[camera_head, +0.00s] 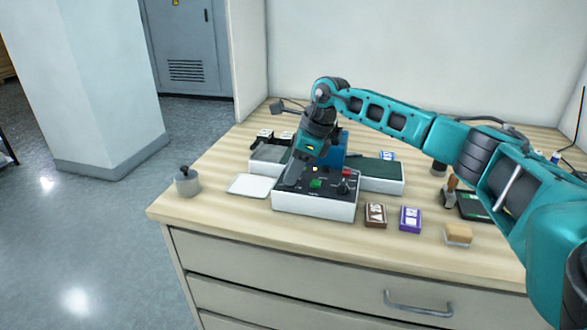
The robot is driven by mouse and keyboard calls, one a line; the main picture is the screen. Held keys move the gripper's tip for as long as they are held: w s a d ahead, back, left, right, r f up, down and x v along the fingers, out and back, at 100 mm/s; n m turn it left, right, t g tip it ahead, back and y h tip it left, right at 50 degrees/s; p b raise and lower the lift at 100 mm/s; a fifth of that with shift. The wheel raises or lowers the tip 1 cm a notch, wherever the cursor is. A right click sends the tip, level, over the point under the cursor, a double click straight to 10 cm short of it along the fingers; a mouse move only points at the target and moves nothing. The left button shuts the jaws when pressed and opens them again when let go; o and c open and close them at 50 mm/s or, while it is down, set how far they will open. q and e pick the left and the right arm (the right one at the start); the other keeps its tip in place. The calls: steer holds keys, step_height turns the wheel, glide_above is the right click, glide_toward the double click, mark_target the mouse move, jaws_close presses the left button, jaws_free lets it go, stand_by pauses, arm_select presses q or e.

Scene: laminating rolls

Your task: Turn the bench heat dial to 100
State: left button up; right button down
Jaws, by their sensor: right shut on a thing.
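The bench control box (312,204) has a white body and a dark top panel with a green button (316,183) and a red knob or button (347,173). It sits near the front edge of the wooden bench. My right gripper (293,176) reaches down from above to the left part of this panel. It is shut on what appears to be the heat dial, which its fingers hide. The dial's pointer and the number it stands at cannot be read. My left gripper is out of view.
A grey weight (187,182) and a white card (249,186) lie left of the box. Brown (375,214) and purple (410,219) packs and a tan block (458,235) lie to the right. A green-topped unit (381,173) and a blue thing (338,150) stand behind.

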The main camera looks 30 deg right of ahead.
steer(key=shift+n, duration=0.5)
steer(key=c, duration=0.9)
jaws_free()
steer(key=shift+d+r, duration=0.1)
steer(key=v, duration=1.2)
steer(key=shift+w+d+r, duration=0.1)
steer(key=shift+d+r, duration=0.05)
steer(key=shift+r, duration=0.2)
